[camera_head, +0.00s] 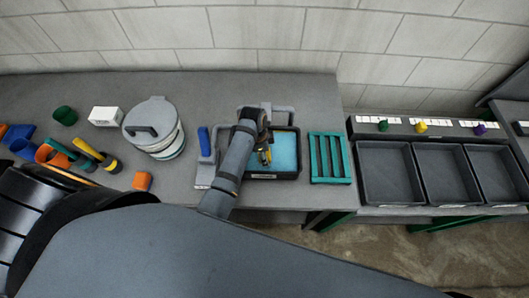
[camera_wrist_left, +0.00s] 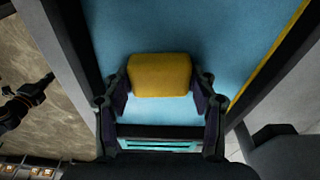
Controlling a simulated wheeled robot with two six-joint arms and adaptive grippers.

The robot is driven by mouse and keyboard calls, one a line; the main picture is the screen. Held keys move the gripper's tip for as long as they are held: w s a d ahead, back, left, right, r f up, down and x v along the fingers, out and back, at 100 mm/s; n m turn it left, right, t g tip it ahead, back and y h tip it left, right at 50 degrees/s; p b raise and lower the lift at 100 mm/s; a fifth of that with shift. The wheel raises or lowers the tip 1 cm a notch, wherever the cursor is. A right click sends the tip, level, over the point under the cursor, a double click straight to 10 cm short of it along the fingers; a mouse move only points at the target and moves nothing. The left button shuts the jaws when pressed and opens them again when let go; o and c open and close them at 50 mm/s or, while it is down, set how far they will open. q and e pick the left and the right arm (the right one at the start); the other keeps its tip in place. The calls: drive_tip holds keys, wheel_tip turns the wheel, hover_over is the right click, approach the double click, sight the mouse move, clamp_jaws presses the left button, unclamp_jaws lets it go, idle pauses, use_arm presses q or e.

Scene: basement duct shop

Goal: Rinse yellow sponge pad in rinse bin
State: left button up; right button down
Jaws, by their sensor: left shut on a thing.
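The yellow sponge pad (camera_wrist_left: 160,75) is held between the two fingers of my left gripper (camera_wrist_left: 160,98), which is shut on it. In the head view my left gripper (camera_head: 264,156) points down over the black rinse bin (camera_head: 273,176), with blue water (camera_head: 285,150) inside. In the wrist view blue water lies behind the pad; whether the pad touches it I cannot tell. The arm hides the bin's left part in the head view. A dark jointed part (camera_wrist_left: 25,103) over the floor in the wrist view may be my right gripper; its jaws are unclear.
A teal slatted rack (camera_head: 330,158) stands right of the bin. A blue-handled tool (camera_head: 204,141) and a lidded white bucket (camera_head: 154,127) are to the left. Three dark trays (camera_head: 390,173) stand at the right, with coloured knobs behind them.

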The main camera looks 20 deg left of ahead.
sight(267, 153)
use_arm(q)
drive_tip(key=shift+f, duration=0.3)
drive_tip(key=shift+f, duration=0.1)
idle(0.4)
idle(0.6)
drive_tip(key=shift+f, duration=0.1)
idle(0.5)
drive_tip(key=shift+r, duration=3.6)
drive_tip(key=shift+w+d, duration=0.15)
